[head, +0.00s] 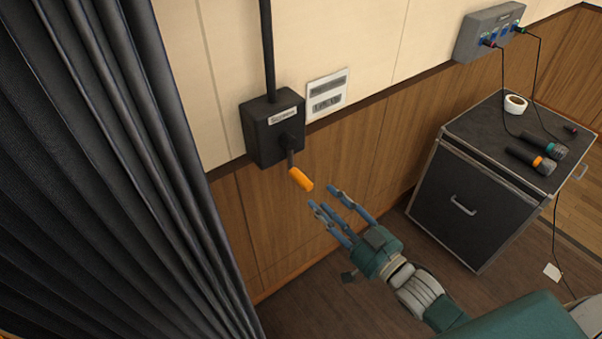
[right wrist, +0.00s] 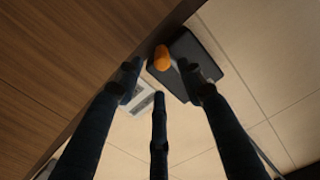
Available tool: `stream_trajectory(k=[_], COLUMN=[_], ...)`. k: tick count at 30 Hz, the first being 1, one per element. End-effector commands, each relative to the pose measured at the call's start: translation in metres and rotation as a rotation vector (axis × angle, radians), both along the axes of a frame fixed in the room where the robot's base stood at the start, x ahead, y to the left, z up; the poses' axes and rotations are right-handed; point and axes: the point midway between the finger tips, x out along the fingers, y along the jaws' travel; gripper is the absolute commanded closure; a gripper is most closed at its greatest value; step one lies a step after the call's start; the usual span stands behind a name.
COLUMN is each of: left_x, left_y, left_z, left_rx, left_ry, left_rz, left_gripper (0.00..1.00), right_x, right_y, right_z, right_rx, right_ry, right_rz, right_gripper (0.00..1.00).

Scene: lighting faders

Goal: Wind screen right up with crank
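The crank has an orange handle (head: 300,180) on a dark arm, hanging down and to the right from a black wall box (head: 273,128) labelled as the screen's. The orange handle (right wrist: 162,58) also shows in the right wrist view, beyond the fingertips, with the box (right wrist: 194,66) behind it. My right gripper (head: 338,204) has its blue fingers spread, open and empty, a little to the lower right of the handle and apart from it. My left gripper is not in view. The screen itself is not visible.
A dark curtain (head: 110,170) hangs close at the left. A white notice (head: 327,94) is on the wall beside the box. A black flight case (head: 465,200) at the right carries microphones (head: 531,159) and a tape roll (head: 515,104). A grey socket box (head: 489,32) is above.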

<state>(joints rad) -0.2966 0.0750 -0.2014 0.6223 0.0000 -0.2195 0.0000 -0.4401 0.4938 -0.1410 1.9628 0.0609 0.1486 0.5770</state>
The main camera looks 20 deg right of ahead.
Motion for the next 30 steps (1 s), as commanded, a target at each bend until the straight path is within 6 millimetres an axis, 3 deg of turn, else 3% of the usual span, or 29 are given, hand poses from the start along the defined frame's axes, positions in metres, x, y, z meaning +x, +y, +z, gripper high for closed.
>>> stream_trajectory(k=[16, 21, 30], left_x=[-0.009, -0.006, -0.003], left_y=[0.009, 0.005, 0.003], left_z=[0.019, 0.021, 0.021], left_rx=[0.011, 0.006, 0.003], left_ry=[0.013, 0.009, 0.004], left_rz=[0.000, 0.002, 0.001], left_gripper=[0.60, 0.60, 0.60], right_x=[0.085, 0.097, 0.098], right_y=[0.031, 0.035, 0.036], right_z=[0.002, 0.001, 0.000], right_rx=[0.000, -0.002, -0.002], right_ry=[-0.002, -0.002, -0.001], right_rz=[-0.001, 0.000, 0.000], right_gripper=[0.61, 0.61, 0.61])
